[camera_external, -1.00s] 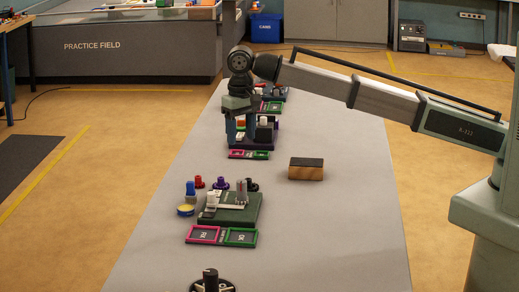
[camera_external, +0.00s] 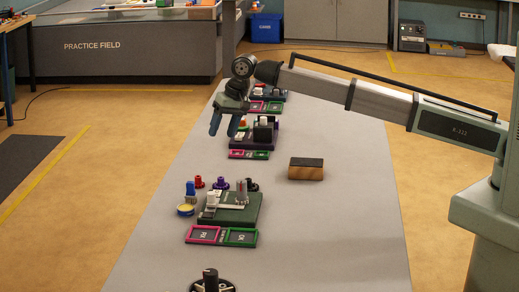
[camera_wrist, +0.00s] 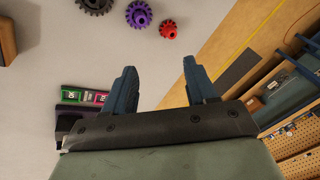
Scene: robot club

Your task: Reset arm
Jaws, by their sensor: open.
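My gripper (camera_external: 226,124) is above the left edge of the long grey table (camera_external: 330,225), at the middle station. Its two blue fingers are apart, with nothing between them. In the wrist view my gripper (camera_wrist: 160,85) also shows open and empty, over bare tabletop and near the table edge.
Below it is a purple tray (camera_external: 262,145) with pink and green frames. Nearer stands a green board (camera_external: 245,212) with red, purple and black pieces beside it. A wood-and-black block (camera_external: 306,168) lies right. The wrist view shows a red gear (camera_wrist: 169,29) and a purple gear (camera_wrist: 138,14).

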